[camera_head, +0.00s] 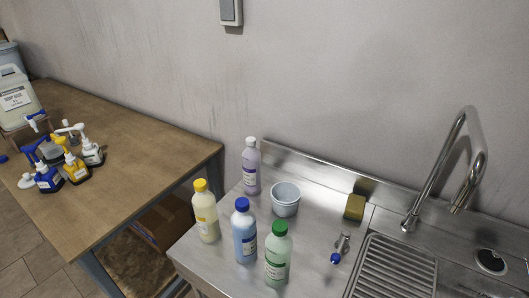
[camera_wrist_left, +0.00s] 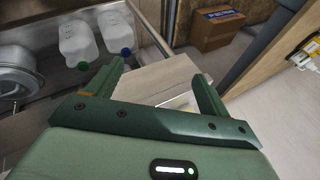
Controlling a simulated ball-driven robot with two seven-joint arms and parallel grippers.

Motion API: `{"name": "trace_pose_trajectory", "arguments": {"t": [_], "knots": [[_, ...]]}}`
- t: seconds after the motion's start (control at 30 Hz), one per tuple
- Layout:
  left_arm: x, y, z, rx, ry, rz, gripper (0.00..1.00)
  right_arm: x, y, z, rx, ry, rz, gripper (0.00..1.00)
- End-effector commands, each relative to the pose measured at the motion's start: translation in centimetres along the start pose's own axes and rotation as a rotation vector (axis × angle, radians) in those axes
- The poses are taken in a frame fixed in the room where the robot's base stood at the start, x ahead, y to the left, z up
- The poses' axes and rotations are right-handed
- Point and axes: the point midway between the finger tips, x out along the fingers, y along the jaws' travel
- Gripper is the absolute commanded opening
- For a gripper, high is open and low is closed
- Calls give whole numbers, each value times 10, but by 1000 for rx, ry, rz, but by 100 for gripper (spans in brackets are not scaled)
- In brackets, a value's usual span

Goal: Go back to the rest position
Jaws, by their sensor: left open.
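My left gripper (camera_wrist_left: 159,72) shows only in the left wrist view, as two green fingers spread apart. Nothing is held between them; a pale wooden surface (camera_wrist_left: 155,82) shows behind the gap. Neither gripper is in the head view, and my right gripper is not seen at all. In the left wrist view, two whitish jugs, one with a green cap (camera_wrist_left: 76,42) and one with a blue cap (camera_wrist_left: 117,33), lie beyond the left finger, apart from it.
In the head view, a yellow-capped bottle (camera_head: 205,215), blue-capped bottle (camera_head: 244,235), green-capped bottle (camera_head: 278,258), lilac bottle (camera_head: 251,170) and grey cup (camera_head: 285,200) stand on the steel counter (camera_head: 320,205), beside a tall tap (camera_head: 440,170). Pump bottles crowd the wooden table (camera_head: 130,150). A cardboard box (camera_wrist_left: 217,30) sits low.

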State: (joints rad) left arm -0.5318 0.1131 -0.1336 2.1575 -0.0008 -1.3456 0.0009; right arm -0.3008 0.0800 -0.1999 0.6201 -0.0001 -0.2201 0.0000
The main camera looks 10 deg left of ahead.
Motion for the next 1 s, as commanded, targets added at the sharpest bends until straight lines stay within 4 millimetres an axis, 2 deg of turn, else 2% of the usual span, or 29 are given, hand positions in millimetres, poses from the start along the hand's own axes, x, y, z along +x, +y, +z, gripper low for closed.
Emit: {"name": "trace_pose_trajectory", "arguments": {"t": [0.03,0.17,0.27,0.37,0.4,0.5,0.6,0.73,1.0], "knots": [[17,16,5,-2,-7,30,81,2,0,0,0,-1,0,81],[60,62,21,-24,-20,115,81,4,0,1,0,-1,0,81],[97,108,45,-54,-42,195,81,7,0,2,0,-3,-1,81],[133,166,85,-104,-80,288,81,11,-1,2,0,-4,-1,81],[144,190,104,-129,-98,323,81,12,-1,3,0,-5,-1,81],[159,239,152,-195,-148,391,81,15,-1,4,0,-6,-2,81],[162,272,193,-252,-193,431,81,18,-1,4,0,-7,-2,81],[158,295,228,-300,-232,455,81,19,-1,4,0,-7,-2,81],[158,295,228,-300,-232,455,81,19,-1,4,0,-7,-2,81]]}}
